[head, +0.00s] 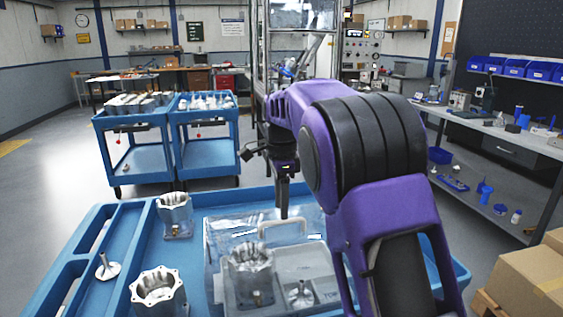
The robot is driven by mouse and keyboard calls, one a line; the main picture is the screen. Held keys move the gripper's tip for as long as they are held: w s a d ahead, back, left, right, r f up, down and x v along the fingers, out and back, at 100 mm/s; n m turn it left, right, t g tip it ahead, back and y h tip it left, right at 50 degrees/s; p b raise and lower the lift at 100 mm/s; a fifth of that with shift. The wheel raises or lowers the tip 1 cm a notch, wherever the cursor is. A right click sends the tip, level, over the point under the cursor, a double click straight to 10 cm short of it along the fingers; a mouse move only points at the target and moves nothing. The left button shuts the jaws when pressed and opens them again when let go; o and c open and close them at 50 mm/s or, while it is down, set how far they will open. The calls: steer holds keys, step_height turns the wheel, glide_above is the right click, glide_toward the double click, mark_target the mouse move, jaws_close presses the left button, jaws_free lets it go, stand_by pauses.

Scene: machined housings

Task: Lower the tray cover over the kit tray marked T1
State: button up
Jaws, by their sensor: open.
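My gripper (283,212) points down, open, just above and behind the pale loop handle (283,222) of the clear tray cover (222,238). I see no contact with the handle, and the gripper looks empty. The see-through cover appears over or around the grey kit tray (318,258) on the blue cart top. I cannot tell whether it is fully seated. A machined housing (250,265) and a small flanged metal part (300,294) show at the tray. The tray's marking is too small to read surely. My arm hides the tray's right side.
On the blue cart top (140,240), two housings (175,213) (158,290) and a flanged stem part (106,266) stand left of the tray. Blue carts (205,150) with parts stand behind. A workbench (500,135) and cardboard boxes (530,280) are on the right.

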step_height(320, 180, up, 12)
steer(key=p, duration=0.2)
steer(key=shift+f+p, duration=0.15)
steer(key=shift+p, duration=0.25)
